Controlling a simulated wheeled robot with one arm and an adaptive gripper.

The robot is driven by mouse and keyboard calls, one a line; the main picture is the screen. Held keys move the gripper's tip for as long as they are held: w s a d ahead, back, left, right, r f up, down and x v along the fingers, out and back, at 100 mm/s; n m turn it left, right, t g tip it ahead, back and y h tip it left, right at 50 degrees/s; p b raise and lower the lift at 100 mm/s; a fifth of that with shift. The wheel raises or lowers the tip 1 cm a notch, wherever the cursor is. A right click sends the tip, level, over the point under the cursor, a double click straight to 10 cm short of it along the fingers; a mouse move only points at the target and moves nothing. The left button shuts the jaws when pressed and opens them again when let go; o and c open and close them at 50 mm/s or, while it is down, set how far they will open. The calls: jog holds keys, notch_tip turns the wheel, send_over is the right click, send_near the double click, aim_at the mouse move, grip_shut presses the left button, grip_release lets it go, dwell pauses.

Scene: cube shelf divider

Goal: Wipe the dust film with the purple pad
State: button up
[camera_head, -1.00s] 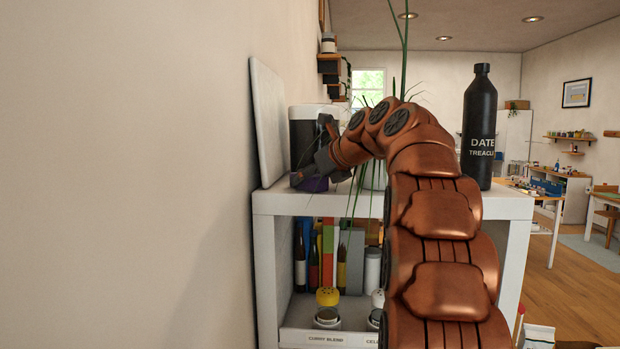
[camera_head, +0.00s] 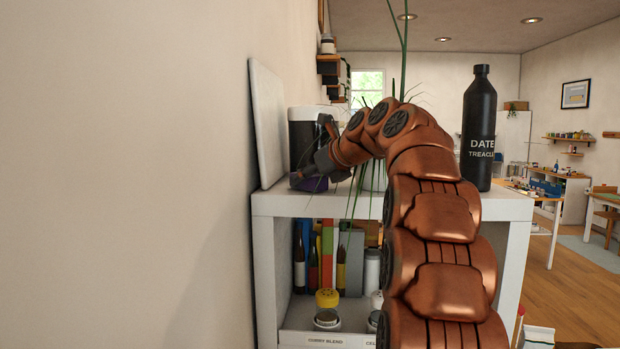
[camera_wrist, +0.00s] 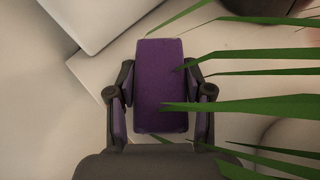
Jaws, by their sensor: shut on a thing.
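My gripper (camera_head: 312,172) is shut on the purple pad (camera_wrist: 160,75), which sits between its two fingers in the wrist view. In the head view the pad (camera_head: 319,185) is mostly hidden by the fingers, low over the top of the white shelf (camera_head: 290,206), near its left end. I cannot tell whether the pad touches the surface. I cannot make out the dust film in either view.
A white panel (camera_head: 268,125) leans at the shelf's left end by the wall. A black canister with a white lid (camera_head: 302,140) stands behind my gripper. Green plant leaves (camera_wrist: 260,105) cross close to the pad. A dark date treacle bottle (camera_head: 479,130) stands on the right.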

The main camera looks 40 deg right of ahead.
jog(key=shift+s+a+f, duration=0.1)
jog(key=shift+s+a, duration=0.15)
jog(key=shift+s, duration=0.05)
jog(key=shift+r, duration=0.2)
jog(key=shift+r, duration=0.5)
jog(key=s+a, duration=0.6)
jog(key=s, duration=0.1)
jog(key=shift+s+a, duration=0.3)
dwell(0.5)
dwell(0.3)
